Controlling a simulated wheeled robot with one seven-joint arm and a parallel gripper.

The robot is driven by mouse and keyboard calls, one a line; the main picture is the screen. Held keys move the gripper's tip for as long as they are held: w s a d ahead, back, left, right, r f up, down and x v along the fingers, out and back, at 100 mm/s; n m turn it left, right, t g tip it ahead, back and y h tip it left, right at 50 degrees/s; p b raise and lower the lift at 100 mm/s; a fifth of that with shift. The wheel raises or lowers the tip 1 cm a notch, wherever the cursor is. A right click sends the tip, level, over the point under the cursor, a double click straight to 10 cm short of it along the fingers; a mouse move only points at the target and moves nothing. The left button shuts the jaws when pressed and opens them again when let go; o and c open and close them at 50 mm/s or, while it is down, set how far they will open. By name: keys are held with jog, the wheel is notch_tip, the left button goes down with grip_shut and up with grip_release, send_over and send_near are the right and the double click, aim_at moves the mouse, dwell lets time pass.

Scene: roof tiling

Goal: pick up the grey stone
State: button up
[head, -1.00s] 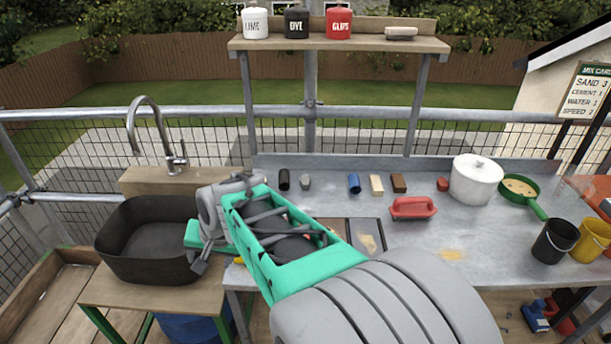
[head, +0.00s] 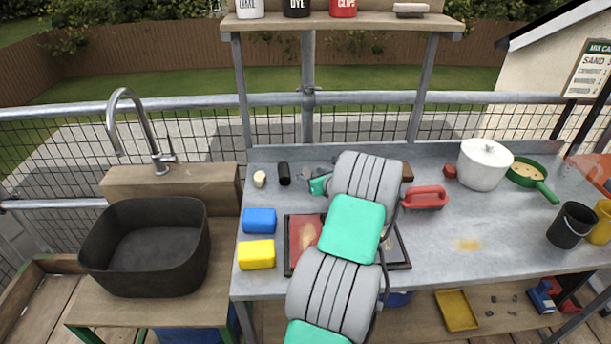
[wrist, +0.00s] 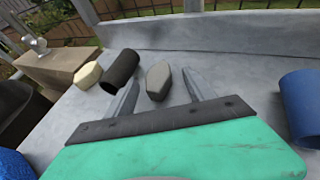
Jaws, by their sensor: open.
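The grey stone (wrist: 158,81) is a small faceted block on the grey metal worktop (wrist: 235,80). In the wrist view it sits between the two fingers of my gripper (wrist: 161,76), with a gap on each side. My gripper is open and holds nothing. In the head view my gripper (head: 317,181) is low at the back of the worktop, right of the black cylinder (head: 284,173). My arm hides much of that area there, and I cannot make out the stone clearly.
The black cylinder (wrist: 121,71) lies close left of the left finger, with a cream stone (wrist: 88,75) beyond it. A blue cylinder (wrist: 303,106) stands to the right. Blue (head: 260,220) and yellow (head: 256,254) blocks lie at the worktop's left front. A red-handled float (head: 424,197) lies right of my arm.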

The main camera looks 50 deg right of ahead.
jog(key=shift+w+d+f, duration=0.15)
jog(key=shift+w, duration=0.4)
jog(key=shift+c, duration=0.3)
grip_shut()
